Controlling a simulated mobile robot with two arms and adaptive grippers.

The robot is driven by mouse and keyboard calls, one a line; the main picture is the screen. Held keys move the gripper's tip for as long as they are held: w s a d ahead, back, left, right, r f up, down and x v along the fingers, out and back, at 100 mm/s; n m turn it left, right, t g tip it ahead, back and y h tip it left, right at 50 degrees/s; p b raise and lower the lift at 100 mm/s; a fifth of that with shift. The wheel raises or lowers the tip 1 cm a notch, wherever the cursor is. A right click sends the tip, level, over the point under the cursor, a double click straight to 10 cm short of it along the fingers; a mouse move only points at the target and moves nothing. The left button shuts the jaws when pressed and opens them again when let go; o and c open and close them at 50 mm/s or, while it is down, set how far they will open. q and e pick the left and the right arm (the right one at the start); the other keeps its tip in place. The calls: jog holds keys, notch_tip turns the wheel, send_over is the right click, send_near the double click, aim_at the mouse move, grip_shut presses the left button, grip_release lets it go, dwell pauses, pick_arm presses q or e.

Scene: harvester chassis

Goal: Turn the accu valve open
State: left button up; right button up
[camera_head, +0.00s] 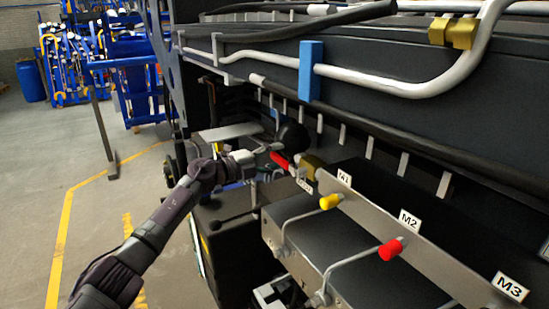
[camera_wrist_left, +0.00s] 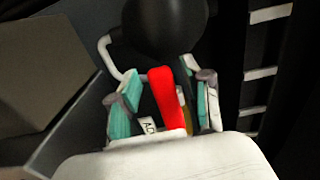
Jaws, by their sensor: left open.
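The accu valve has a red handle (camera_head: 283,162), close to a brass block (camera_head: 312,165) on the chassis. In the left wrist view the red handle (camera_wrist_left: 166,98) stands between the two teal-padded fingers of my left gripper (camera_wrist_left: 165,105), with a visible gap on each side. A small white label (camera_wrist_left: 149,125), partly hidden, shows beside the handle's lower end. In the head view my left gripper (camera_head: 262,158) reaches in from the left to the handle, and its fingers are small there. It is open. My right gripper is not in view.
A black ball-shaped part (camera_wrist_left: 165,22) lies just beyond the handle. To the right, a metal rail (camera_head: 435,255) carries labels and levers with a yellow knob (camera_head: 330,202) and a red knob (camera_head: 391,249). A dark chassis wall stands behind. The floor at left is open.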

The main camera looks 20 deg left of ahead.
pick_arm(q)
jog(key=v, duration=1.2)
jog(key=shift+a, duration=0.1)
